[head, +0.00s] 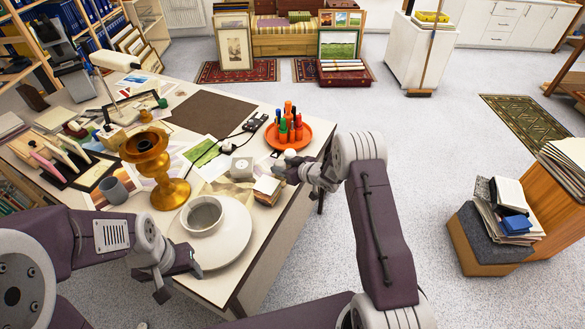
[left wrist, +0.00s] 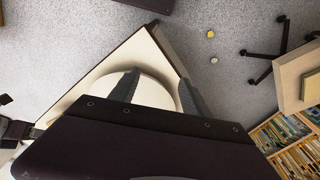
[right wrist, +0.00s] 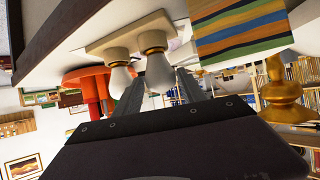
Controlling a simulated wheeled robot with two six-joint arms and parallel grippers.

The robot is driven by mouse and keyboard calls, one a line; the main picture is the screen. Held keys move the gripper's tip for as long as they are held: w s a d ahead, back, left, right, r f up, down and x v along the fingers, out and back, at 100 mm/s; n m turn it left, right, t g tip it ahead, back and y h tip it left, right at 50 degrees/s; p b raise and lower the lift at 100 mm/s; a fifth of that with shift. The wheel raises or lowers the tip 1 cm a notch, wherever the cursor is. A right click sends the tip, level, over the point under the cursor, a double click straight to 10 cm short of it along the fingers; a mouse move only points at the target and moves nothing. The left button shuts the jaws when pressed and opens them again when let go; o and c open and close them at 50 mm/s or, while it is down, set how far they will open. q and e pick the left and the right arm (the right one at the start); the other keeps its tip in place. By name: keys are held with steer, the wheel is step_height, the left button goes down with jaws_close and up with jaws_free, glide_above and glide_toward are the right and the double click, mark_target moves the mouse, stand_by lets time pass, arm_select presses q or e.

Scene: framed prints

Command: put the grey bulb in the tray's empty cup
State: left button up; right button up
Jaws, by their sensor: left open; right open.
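In the right wrist view, which is upside down, two pale grey-white bulbs with gold collars stand on a beige tray (right wrist: 118,38). One bulb (right wrist: 158,74) shows between my open right fingers (right wrist: 160,92); I cannot tell if they touch it. The other bulb (right wrist: 120,80) is just left of them. In the head view, my right gripper (head: 284,172) is at the table's right edge, beside a pale bulb (head: 290,154). I cannot make out an empty cup. My left gripper (head: 172,284) is open and empty near the table's front left, by the round white plate (left wrist: 150,88).
A white bowl (head: 202,212) sits on the plate, with a golden vase (head: 150,165) behind it. An orange tray (head: 308,134) with bottles stands past my right gripper. A striped block (right wrist: 240,35) is close beside the bulbs. Papers and a lamp crowd the table's far left.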

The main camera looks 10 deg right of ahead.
steer(key=s+d+r+m+g+h, duration=0.1)
steer(key=s+d+r+h, duration=0.1)
steer(key=s+d+r, duration=0.3)
steer(key=s+d+r+m+g+h, duration=0.1)
steer(key=s+d+r+h, duration=0.15)
steer(key=s, duration=0.55)
steer(key=s+a+m+g, duration=0.2)
steer(key=s+g, duration=0.1)
steer(key=s, duration=0.8)
steer(key=s+a+m+g+h, duration=0.1)
steer(key=s+g, duration=0.3)
steer(key=s, duration=0.7)
steer(key=shift+s+a+r+m+g, duration=0.3)
steer(key=shift+a+r+m, duration=0.05)
steer(key=shift+a+m, duration=0.1)
step_height(320, 180, up, 2)
steer(key=p, duration=0.3)
steer(key=shift+r, duration=0.2)
